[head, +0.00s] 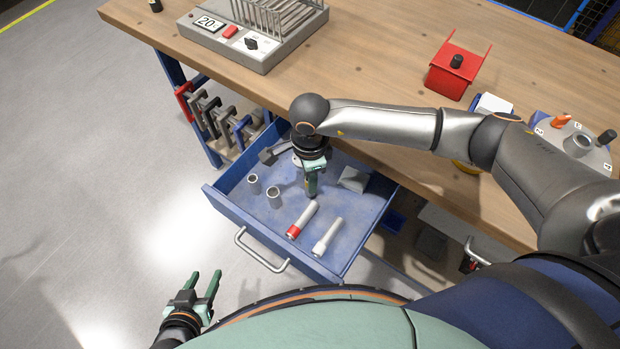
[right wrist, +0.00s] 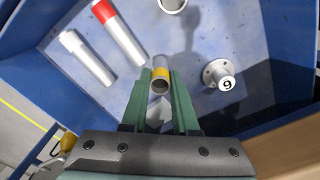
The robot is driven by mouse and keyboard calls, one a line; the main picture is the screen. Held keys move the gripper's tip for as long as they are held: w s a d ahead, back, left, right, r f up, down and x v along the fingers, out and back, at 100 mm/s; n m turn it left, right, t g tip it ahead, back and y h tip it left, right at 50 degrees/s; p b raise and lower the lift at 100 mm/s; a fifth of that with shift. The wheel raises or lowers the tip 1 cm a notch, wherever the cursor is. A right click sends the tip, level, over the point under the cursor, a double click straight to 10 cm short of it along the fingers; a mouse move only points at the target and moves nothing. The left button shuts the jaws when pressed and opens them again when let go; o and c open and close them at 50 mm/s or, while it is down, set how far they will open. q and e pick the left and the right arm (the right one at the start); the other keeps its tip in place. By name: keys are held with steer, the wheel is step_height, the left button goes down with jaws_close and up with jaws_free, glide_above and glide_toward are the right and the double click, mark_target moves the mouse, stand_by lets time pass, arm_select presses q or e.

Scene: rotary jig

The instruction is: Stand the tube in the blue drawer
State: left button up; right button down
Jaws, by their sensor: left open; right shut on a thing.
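The blue drawer (head: 235,214) is pulled open below the workbench; its floor (right wrist: 240,30) fills most of the right wrist view. My right gripper (head: 312,188) reaches down into the drawer, and it also shows in the right wrist view (right wrist: 161,92). It is shut on a grey tube with a yellow band (right wrist: 160,68), its open end facing the camera. I cannot tell whether the tube's lower end touches the drawer floor. My left gripper (head: 204,286) is open and empty, outside the drawer at the lower left.
A red-ended tube (head: 303,219) and a pale tube (head: 327,236) lie in the drawer. A grey block (head: 353,179) sits right of the gripper. A flanged numbered piece (right wrist: 218,74) is near the tube.

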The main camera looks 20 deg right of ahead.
steer(key=shift+f, duration=0.65)
steer(key=shift+f+b, duration=0.25)
steer(key=shift+b, duration=0.05)
steer(key=c, duration=0.7)
jaws_free()
steer(key=shift+r, duration=0.1)
step_height(320, 180, up, 12)
steer(key=shift+r, duration=0.2)
